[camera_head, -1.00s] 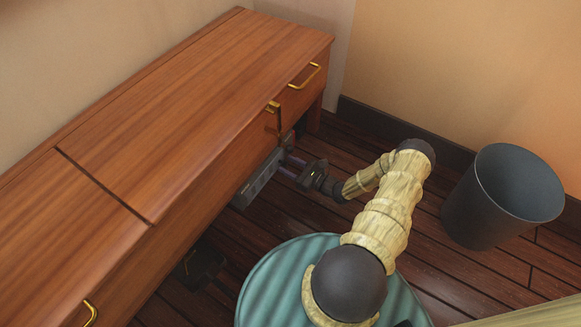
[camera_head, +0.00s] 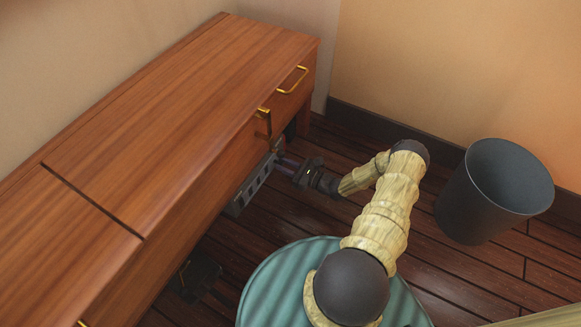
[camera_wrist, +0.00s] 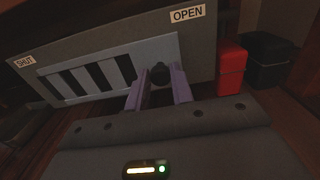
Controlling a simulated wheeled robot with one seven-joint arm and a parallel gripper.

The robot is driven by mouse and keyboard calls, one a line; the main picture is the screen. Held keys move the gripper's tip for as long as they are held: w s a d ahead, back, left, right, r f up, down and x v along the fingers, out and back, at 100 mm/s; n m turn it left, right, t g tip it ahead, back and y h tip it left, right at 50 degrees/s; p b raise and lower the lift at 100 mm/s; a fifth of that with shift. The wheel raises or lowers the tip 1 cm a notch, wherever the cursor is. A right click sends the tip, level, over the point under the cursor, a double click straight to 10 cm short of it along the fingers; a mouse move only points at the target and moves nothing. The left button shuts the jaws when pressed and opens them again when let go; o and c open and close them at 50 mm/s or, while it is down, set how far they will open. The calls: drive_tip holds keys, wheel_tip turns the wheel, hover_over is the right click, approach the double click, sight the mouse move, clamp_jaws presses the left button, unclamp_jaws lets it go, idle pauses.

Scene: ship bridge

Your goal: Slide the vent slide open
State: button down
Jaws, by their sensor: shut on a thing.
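The vent (camera_head: 236,207) is a grey panel low on the front of the wooden cabinet. In the wrist view the vent panel (camera_wrist: 196,45) has a SHUT label at its left end and an OPEN label at its right. Its lighter grey slide (camera_wrist: 153,50) shows several dark slots on the left. A dark knob (camera_wrist: 160,72) stands toward the slide's right end. My gripper (camera_wrist: 159,88) is shut on the knob, with one purple finger on each side. My gripper also shows in the head view (camera_head: 279,160), against the vent's far end.
The wooden cabinet (camera_head: 150,130) has brass handles above the vent. A dark bin (camera_head: 490,195) stands right of my arm. A red box (camera_wrist: 231,70) and a black box (camera_wrist: 265,62) are right of the vent in the wrist view.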

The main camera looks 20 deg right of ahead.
drive_tip(key=shift+w+d, duration=0.15)
drive_tip(key=shift+d, duration=0.2)
drive_tip(key=c, duration=1.2)
unclamp_jaws()
drive_tip(key=shift+c, duration=0.2)
drive_tip(key=shift+a, duration=0.1)
drive_tip(key=p+v, duration=0.7)
drive_tip(key=v, duration=1)
drive_tip(key=shift+s, duration=0.25)
